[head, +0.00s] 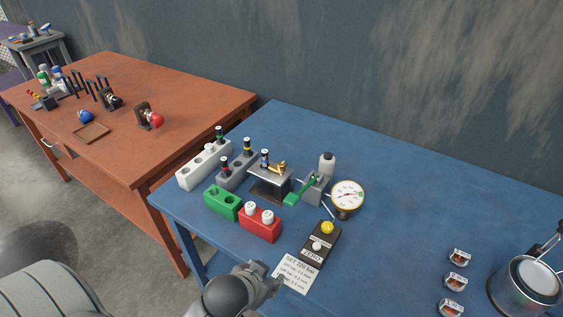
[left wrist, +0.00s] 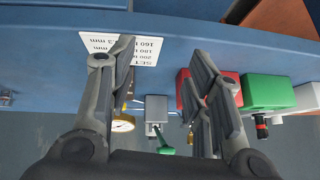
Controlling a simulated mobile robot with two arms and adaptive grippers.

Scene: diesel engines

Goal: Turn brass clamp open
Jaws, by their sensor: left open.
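The small brass clamp (head: 277,167) sits on top of a grey metal stand (head: 270,186) on the blue table, in the middle of the head view. A dark injector-like piece stands upright beside it at the stand's left. My left gripper (head: 273,279) is at the table's front edge, well in front of the clamp and apart from it. In the left wrist view its two fingers (left wrist: 160,58) are spread with nothing between them. My right gripper is not in view.
A red block (head: 260,222), a green block (head: 222,203) and a green-handled pump (head: 301,192) stand around the stand. A pressure gauge (head: 348,196) is to the right. A white card (head: 297,272) lies near my left gripper. The table's right middle is clear.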

